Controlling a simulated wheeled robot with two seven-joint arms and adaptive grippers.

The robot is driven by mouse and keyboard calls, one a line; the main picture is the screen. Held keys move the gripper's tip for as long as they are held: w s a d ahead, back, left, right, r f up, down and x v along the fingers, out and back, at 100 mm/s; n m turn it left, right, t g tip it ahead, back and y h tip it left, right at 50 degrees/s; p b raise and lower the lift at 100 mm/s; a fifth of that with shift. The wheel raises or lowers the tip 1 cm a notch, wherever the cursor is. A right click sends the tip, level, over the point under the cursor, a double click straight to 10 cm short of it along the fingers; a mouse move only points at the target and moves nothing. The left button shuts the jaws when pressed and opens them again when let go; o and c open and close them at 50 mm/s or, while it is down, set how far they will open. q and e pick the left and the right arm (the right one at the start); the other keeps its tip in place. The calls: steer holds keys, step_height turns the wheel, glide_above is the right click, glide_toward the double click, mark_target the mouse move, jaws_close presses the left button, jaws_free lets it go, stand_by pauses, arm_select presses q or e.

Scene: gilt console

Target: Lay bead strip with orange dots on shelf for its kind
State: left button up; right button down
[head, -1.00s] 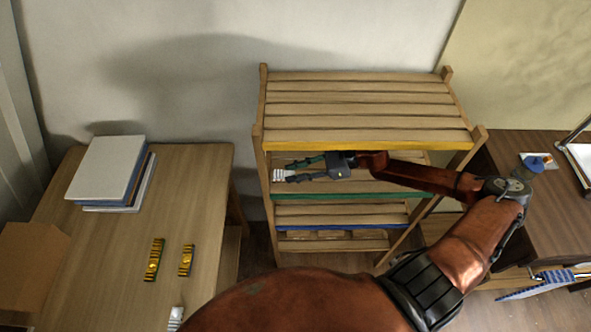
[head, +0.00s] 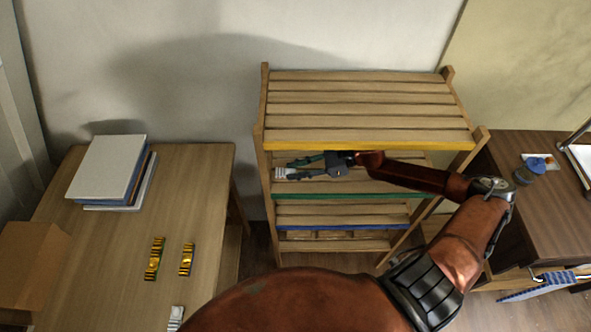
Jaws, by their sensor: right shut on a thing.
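My right gripper (head: 296,168) reaches in from the right under the top shelf of a wooden rack and points left. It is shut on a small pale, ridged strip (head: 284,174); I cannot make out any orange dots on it. The strip is over the green-edged shelf (head: 365,195), near its left end; I cannot tell whether it touches the boards. Above is the yellow-edged top shelf (head: 360,104), bare. Below is a blue-edged shelf (head: 340,221). My left gripper is not in view.
On the left table (head: 190,210) lie two yellow-and-dark strips (head: 154,259) (head: 186,260) and a pale one (head: 176,313), partly hidden by my arm. A book stack (head: 105,170) and a cardboard box (head: 30,265) are there. A brown desk (head: 550,210) stands right of the rack.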

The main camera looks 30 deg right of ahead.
steer(key=shift+f, duration=0.5)
steer(key=c, duration=1.6)
jaws_free()
steer(key=shift+r, duration=0.3)
steer(key=v, duration=1.2)
steer(key=shift+r+p, duration=0.3)
steer(key=shift+r, duration=0.1)
